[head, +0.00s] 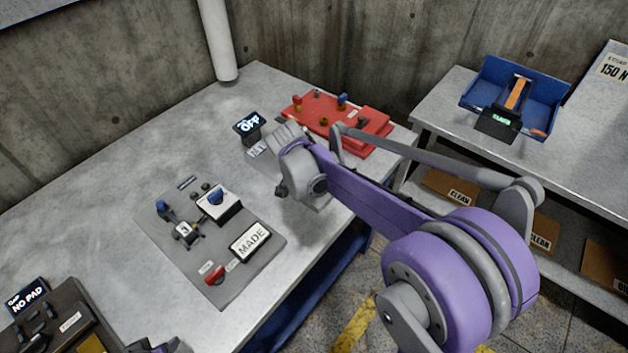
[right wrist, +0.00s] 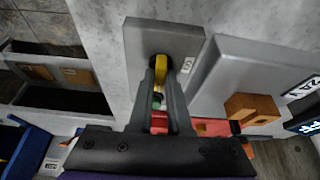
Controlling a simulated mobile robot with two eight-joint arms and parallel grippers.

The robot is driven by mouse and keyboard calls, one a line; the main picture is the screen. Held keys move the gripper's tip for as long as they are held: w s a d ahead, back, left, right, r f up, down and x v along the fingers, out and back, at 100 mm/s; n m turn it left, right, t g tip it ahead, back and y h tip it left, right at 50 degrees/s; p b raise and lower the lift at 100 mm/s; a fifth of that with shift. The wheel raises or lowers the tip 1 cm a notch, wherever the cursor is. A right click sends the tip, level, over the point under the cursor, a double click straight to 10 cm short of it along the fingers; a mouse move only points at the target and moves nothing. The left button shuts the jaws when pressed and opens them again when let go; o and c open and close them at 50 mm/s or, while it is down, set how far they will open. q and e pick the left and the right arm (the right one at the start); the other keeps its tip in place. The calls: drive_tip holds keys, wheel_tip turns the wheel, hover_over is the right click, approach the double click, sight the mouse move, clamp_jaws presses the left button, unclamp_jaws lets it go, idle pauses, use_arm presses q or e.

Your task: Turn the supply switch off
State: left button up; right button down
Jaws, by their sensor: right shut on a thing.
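My right gripper (right wrist: 160,62) is shut on a yellow handle (right wrist: 160,68) that stands on a grey plate (right wrist: 165,38) with a small label, in the right wrist view. I take this handle to be the supply switch. In the head view my right gripper (head: 284,190) is at the table's right edge, where my own arm hides the handle and most of the plate. A small black display (head: 248,124) behind it reads "OFF". A piece of my left arm or gripper (head: 158,347) shows at the bottom edge of the head view; its fingers cannot be made out.
A grey panel (head: 250,286) with a red switch (head: 215,274) and a "MADE" sign (head: 250,243) lies to the left. A red panel (head: 368,132) lies at the back. In the right wrist view a grey box (right wrist: 245,72) with an orange block (right wrist: 252,108) stands close beside the plate.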

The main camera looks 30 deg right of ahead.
drive_tip(key=shift+m, duration=0.4)
drive_tip(key=c, duration=0.9)
unclamp_jaws()
drive_tip(key=shift+o, duration=0.2)
drive_tip(key=v, duration=1.1)
drive_tip(key=shift+w+p, duration=0.2)
drive_tip(key=shift+p, duration=0.1)
drive_tip(key=shift+s, duration=0.1)
drive_tip(key=s+a+f+n+t+y, duration=0.1)
drive_tip(key=s+a+f+n, duration=0.1)
drive_tip(key=s, duration=0.4)
drive_tip(key=s+a+f+n+t+y, duration=0.1)
drive_tip(key=s+f+n, duration=0.3)
drive_tip(key=s+n, duration=0.3)
drive_tip(key=s+a+f+n+t+y, duration=0.1)
drive_tip(key=s+a+f+n+y, duration=0.1)
drive_tip(key=s+f+n, duration=0.2)
drive_tip(key=s, duration=0.2)
drive_tip(key=shift+s+a+n, duration=0.35)
drive_tip(key=shift+s+n, duration=0.05)
